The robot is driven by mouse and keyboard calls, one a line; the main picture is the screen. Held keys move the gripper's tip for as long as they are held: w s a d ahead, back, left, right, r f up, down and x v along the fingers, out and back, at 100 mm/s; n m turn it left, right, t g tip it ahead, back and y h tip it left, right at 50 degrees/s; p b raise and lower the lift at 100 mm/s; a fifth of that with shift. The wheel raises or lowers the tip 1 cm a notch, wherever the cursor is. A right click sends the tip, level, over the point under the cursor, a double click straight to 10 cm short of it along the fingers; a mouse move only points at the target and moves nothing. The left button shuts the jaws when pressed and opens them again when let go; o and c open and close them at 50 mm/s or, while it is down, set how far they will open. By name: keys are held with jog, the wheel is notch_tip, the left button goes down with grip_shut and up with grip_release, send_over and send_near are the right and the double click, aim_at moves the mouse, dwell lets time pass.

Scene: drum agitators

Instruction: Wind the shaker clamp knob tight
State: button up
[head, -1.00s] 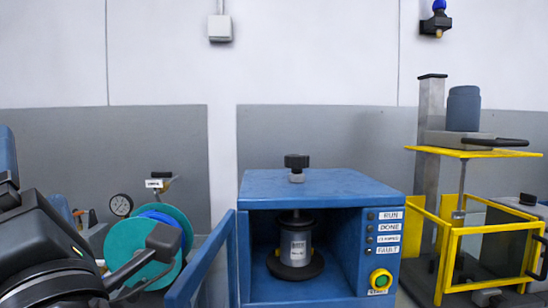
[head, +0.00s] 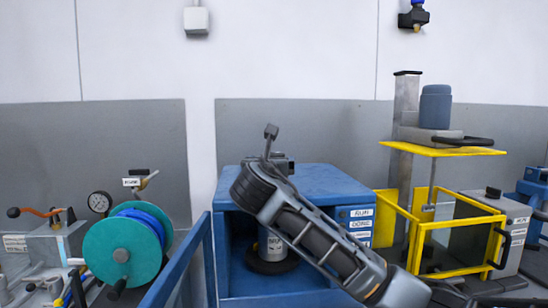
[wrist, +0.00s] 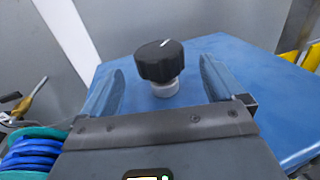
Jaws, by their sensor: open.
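The shaker clamp knob (wrist: 160,62) is black and ridged with a white line on top, on a pale collar above the blue shaker cabinet (wrist: 235,88). My gripper (wrist: 161,70) is open, with one finger on each side of the knob in the wrist view. Gaps show between fingers and knob, so it is not gripped. In the head view my gripper (head: 276,160) is over the top of the cabinet (head: 335,182) and hides the knob. A can (head: 265,243) stands inside the cabinet, partly hidden by my arm.
The cabinet door (head: 180,270) stands open at the left. A teal reel with blue hose (head: 128,243) and a gauge (head: 100,203) are farther left. A yellow-framed lift (head: 440,150) stands close on the right. A grey wall is behind.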

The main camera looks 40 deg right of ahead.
jog(key=p+x, duration=0.1)
jog(key=x, duration=0.4)
jog(key=shift+w+d, duration=0.25)
jog(key=shift+w, duration=0.05)
jog(key=c, duration=1)
jog(key=shift+o, duration=0.2)
jog(key=shift+n+t+y, duration=0.4)
jog(key=shift+t+y, duration=0.1)
